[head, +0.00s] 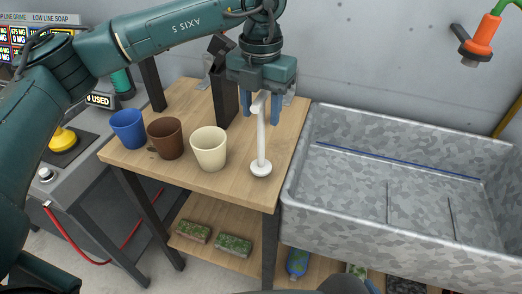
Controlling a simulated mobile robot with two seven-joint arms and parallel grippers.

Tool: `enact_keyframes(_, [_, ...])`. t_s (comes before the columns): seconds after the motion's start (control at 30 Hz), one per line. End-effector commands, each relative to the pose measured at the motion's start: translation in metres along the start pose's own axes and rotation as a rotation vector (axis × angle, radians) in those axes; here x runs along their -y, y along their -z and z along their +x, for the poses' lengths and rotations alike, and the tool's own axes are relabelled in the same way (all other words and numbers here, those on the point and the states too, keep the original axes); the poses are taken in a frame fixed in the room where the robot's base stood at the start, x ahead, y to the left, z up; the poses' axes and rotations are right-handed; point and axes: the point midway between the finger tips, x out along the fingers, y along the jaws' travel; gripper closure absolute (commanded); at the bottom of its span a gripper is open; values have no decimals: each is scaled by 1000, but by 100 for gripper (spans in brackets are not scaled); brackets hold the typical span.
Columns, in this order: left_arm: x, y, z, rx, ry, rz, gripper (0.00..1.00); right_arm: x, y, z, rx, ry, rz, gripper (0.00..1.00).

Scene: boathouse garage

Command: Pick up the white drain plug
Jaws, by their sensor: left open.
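The white drain plug (262,145) stands upright on the wooden table (205,181), near its front right corner. It has a round base, a long thin stem and a short bent top. My left gripper (262,107) points down at the upper stem. Its blue fingers are open and show to the left and right of the stem, with gaps on both sides. I cannot tell whether the fingers are level with the stem in depth. My right gripper is not in view.
Blue (128,129), brown (167,139) and cream (209,149) cups stand left of the plug. A dark upright holder (223,97) is behind them. A grey metal sink (375,232) adjoins the table's right side. Sponges (233,245) lie on the lower shelf.

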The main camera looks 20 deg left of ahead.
Motion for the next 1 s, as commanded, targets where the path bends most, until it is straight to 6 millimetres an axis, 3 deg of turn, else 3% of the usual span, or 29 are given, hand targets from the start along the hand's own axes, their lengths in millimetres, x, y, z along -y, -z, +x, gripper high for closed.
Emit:
enact_keyframes(0.23, [0,0,2,1,0,0,57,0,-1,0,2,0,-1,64])
enact_keyframes(0.77, [0,0,2,1,1,0,99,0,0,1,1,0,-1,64])
enact_keyframes(1.0, [0,0,2,1,1,0,100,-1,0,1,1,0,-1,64])
